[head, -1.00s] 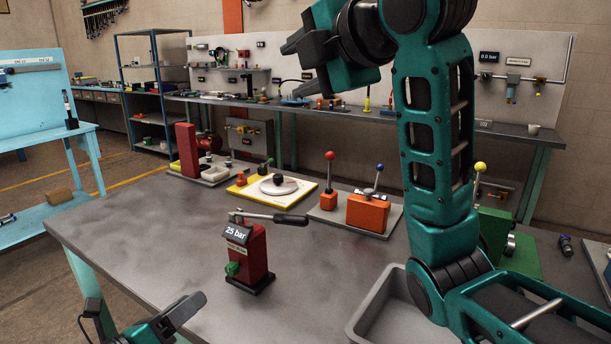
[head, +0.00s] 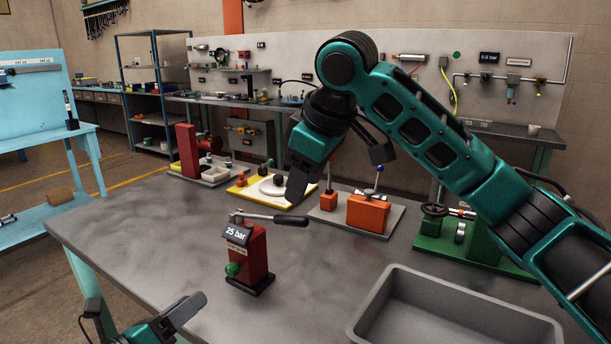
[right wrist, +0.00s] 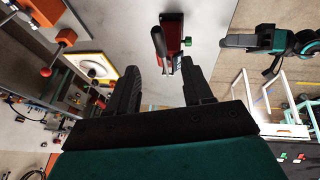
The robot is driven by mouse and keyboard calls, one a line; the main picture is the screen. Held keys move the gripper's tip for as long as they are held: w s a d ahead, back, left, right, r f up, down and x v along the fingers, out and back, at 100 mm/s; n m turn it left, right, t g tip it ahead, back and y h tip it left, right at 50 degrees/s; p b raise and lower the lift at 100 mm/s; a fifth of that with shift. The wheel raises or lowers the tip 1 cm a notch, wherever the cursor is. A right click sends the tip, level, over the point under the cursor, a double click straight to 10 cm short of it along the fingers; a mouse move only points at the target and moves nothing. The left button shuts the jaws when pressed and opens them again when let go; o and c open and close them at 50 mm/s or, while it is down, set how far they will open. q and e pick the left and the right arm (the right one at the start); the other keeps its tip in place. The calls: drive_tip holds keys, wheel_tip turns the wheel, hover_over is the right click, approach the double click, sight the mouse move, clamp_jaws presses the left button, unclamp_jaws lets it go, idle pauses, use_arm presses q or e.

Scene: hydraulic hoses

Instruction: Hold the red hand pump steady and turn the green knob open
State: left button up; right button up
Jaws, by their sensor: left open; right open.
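The red hand pump (head: 255,257) stands upright on the bench, with a "25 bar" display, a black-gripped lever (head: 280,219) pointing right, and a green knob (head: 232,269) low on its left side. My right gripper (head: 318,190) is open and empty, pointing down above and right of the pump. In the right wrist view the pump (right wrist: 173,38) and the green knob (right wrist: 188,41) appear beyond my open fingers, apart from them. My left gripper (head: 192,308) is open at the bottom left, in front of the pump and left of it, touching nothing.
A grey bin (head: 450,310) stands at the front right. Behind the pump are an orange block unit (head: 367,213) with ball-topped levers and a yellow-based plate (head: 285,199). A green fixture (head: 470,245) stands at the right. The bench left of the pump is clear.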

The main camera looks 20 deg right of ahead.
sight(229, 272)
drive_tip(key=x, duration=1.2)
drive_tip(key=shift+w+f, duration=0.2)
drive_tip(key=shift+f, duration=0.1)
clamp_jaws()
use_arm(q)
drive_tip(key=shift+o, duration=1.2)
drive_tip(key=shift+s+a+m, duration=0.1)
drive_tip(key=shift+m, duration=0.2)
drive_tip(key=w+d+m, duration=0.2)
drive_tip(key=w+d, duration=0.1)
drive_tip(key=w+d+m, duration=0.2)
drive_tip(key=w+d, duration=0.2)
drive_tip(key=shift+d+m, duration=0.25)
drive_tip(key=shift+m, duration=0.05)
